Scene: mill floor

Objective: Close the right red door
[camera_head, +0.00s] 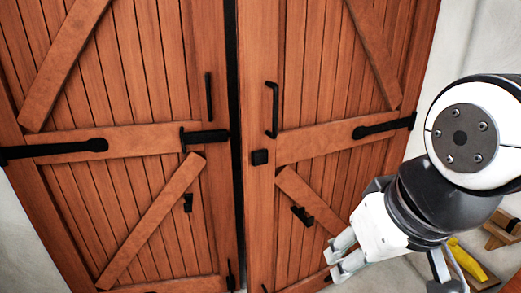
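The right red door (295,85) is a reddish-brown plank door with diagonal braces. A narrow dark gap runs down between it and the left door (85,90). Whether the right door stands slightly ajar is hard to tell. It has a black vertical handle (273,110), a small black block (260,157) below it and a black hinge strap (385,125) at its right. My gripper (333,266) is at the lower right, in front of the right door's lower part. Its two pale fingers are apart, with nothing between them. It appears clear of the handle.
The left door has a black handle (208,97) and a black bolt (205,136) near the gap. A black latch piece (302,216) is low on the right door. A yellow object (466,260) lies on a wooden piece at the lower right. Pale wall (462,45) flanks the doors.

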